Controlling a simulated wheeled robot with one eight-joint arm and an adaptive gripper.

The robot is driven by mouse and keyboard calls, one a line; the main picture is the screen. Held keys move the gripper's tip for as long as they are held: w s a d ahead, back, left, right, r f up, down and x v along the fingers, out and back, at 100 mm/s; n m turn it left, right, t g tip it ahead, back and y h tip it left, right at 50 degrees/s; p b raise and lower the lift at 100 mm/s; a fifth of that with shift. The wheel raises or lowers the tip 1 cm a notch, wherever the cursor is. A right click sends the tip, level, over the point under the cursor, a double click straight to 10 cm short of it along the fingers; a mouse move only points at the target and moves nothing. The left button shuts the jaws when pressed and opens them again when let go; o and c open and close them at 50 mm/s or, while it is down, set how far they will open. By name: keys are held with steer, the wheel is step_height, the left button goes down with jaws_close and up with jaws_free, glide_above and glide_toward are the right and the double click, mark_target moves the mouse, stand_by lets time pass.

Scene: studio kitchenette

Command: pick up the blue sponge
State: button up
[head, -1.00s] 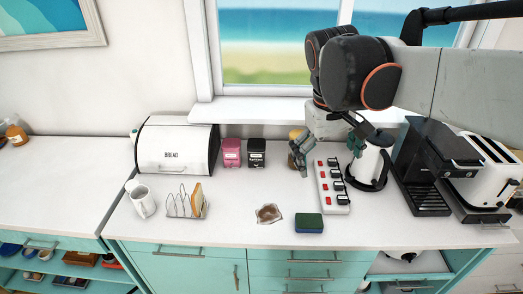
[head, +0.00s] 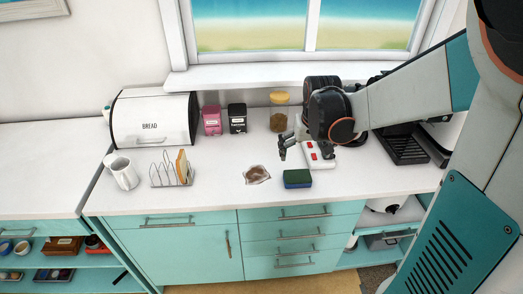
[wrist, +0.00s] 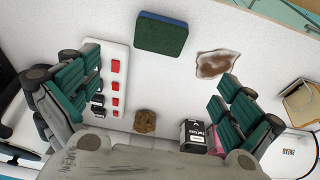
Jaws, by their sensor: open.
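The blue sponge (head: 297,182) lies flat on the white counter near its front edge. It has a green top layer and a blue lower layer. In the wrist view the sponge (wrist: 162,34) is at the top centre, beyond my fingertips and between their lines. My gripper (head: 306,150) is open and empty, above the counter and just behind the sponge in the head view. In the wrist view its two teal-padded fingers (wrist: 155,78) are spread wide to the left and right. They do not touch the sponge.
A power strip (head: 315,160) with red switches is beside and behind the sponge, partly hidden by my gripper. A brown spill (head: 256,175) lies left of it.

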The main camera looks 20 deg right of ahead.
mark_target(298, 176)
steer(key=b+x, duration=0.4)
steer(key=x, duration=1.1)
steer(key=shift+s+b, duration=0.15)
steer(key=shift+b, duration=0.25)
steer(key=shift+r, duration=0.1)
steer(key=shift+c, duration=0.6)
steer(key=c, duration=0.6)
